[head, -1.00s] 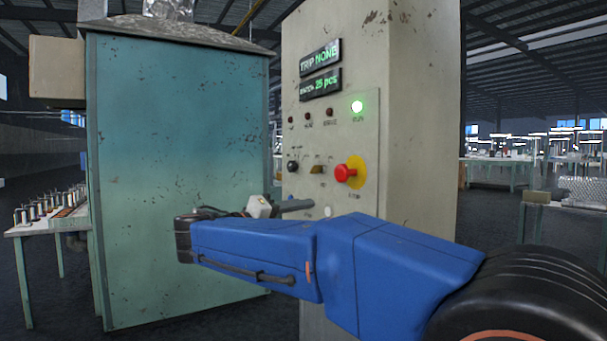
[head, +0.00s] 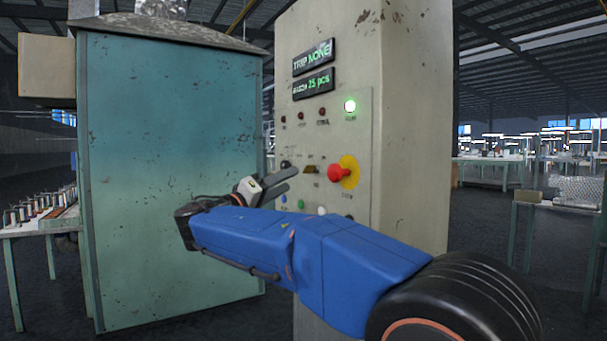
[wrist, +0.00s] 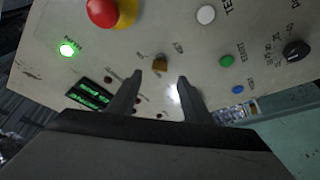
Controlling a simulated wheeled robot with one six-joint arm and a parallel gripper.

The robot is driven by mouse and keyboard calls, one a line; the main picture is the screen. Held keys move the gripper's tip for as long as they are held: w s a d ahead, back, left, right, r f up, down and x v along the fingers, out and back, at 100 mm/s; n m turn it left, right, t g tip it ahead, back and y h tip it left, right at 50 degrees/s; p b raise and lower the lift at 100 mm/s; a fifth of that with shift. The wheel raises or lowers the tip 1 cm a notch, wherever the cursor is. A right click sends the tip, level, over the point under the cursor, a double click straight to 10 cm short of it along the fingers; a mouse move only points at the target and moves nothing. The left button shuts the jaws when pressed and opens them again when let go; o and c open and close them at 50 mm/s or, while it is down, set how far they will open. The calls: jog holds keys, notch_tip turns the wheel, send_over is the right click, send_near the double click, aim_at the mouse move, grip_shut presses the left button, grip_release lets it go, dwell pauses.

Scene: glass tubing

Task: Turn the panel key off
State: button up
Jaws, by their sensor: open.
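The panel key (head: 311,169) is a small brass-coloured piece on the beige control panel (head: 360,215), left of the red emergency button (head: 340,173). In the wrist view the key (wrist: 160,63) shows just beyond the gap between my fingertips, with small labels around it that I cannot read clearly. My gripper (head: 293,179) is open and empty, its two dark fingers pointing at the panel, just left of the key. It also shows in the wrist view (wrist: 160,77). I cannot tell which position the key is turned to.
The red button with its yellow collar stands out close to the key. A green lamp (head: 350,105) is lit above. Green (wrist: 226,61), blue (wrist: 238,89) and white (wrist: 206,14) buttons and a black knob (wrist: 297,50) are nearby. A teal cabinet (head: 170,180) stands left.

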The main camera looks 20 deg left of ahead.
aim_at(308, 170)
jog(key=x, duration=0.8)
jog(key=c, duration=1.1)
